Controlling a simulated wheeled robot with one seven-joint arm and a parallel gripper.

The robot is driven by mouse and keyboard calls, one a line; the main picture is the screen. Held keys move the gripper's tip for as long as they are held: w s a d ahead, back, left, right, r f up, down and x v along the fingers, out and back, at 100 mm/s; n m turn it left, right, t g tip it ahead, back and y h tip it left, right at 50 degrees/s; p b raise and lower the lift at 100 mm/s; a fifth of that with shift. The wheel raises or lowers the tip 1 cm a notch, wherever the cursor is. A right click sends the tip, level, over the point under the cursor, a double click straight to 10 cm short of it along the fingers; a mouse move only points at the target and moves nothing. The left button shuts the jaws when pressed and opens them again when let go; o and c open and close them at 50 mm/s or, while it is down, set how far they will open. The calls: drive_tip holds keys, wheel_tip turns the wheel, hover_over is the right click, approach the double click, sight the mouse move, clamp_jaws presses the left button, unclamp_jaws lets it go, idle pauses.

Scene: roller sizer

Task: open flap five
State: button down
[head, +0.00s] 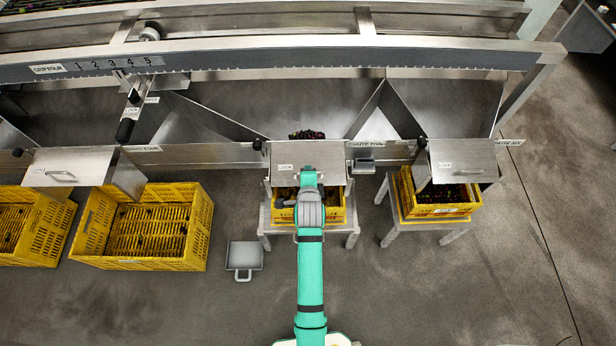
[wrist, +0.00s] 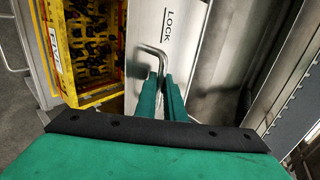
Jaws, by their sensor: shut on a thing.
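Flap five (head: 306,155) is a grey metal plate marked LOCK, beside the CHUTE FIVE label, in the middle of the head view. It slants out over the yellow crate (head: 337,215) below it. Its top edge has dark fruit (head: 306,134) behind it. My gripper (head: 308,176) is at the flap's lower front, and my arm hides part of the flap and crate. In the wrist view the green fingers (wrist: 161,92) are shut on the bent metal handle (wrist: 150,50) of the flap. A black knob (head: 257,144) sits at the flap's left.
The crate stands on a metal stand (head: 353,228). Flap four (head: 70,166) is at left and another flap (head: 462,160) at right, above a crate of dark fruit (head: 446,211). An empty-looking yellow crate (head: 192,240) and a grey scoop-like pan (head: 244,256) lie on the floor.

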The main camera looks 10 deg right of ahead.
drive_tip(key=shift+w+r, duration=0.35)
drive_tip(key=shift+r, duration=0.2)
drive_tip(key=c, duration=1.9)
unclamp_jaws()
drive_tip(key=shift+f, duration=0.1)
drive_tip(key=shift+o, duration=0.3)
drive_tip(key=shift+s+a+f, duration=0.1)
drive_tip(key=shift+f, duration=0.05)
drive_tip(key=shift+s, duration=0.15)
drive_tip(key=v, duration=1)
drive_tip(key=shift+s, duration=0.2)
